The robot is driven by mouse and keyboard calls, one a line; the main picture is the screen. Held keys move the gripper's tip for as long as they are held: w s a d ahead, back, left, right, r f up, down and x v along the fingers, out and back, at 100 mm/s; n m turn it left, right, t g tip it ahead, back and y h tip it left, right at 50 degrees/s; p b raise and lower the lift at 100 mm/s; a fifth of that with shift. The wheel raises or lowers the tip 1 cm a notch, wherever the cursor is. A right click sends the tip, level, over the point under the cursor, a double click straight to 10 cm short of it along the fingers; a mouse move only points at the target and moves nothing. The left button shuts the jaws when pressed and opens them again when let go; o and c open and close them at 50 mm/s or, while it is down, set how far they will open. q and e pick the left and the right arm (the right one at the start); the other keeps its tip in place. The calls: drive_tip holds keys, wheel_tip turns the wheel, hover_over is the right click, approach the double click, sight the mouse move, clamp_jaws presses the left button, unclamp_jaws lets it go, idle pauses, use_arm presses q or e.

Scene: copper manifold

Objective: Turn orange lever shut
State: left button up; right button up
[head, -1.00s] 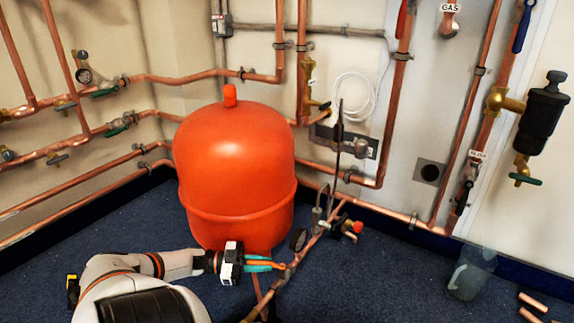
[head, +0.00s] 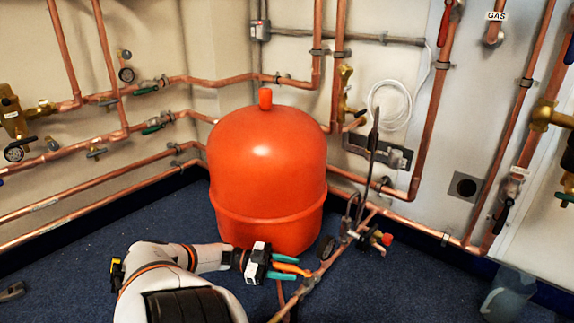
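The orange lever (head: 292,268) is a thin bar by the copper pipe on the floor, in front of the big orange-red tank. My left gripper (head: 284,267) has two teal fingers, one on each side of the lever. The fingers are spread, with the lever lying between them; they look apart from it, though contact is hard to judge at this size. The lever's far end reaches towards the pipe (head: 304,288). My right gripper is not in view.
The orange-red tank (head: 267,165) stands just behind my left gripper. A clear jug (head: 508,293) stands at lower right. Open blue carpet (head: 420,290) lies between.

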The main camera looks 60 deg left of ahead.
use_arm(q)
drive_tip(key=shift+s+a, duration=0.25)
drive_tip(key=b+v, duration=0.1)
drive_tip(key=v, duration=1)
drive_tip(key=shift+b, duration=0.4)
drive_tip(key=shift+s, duration=0.15)
drive_tip(key=shift+c, duration=0.2)
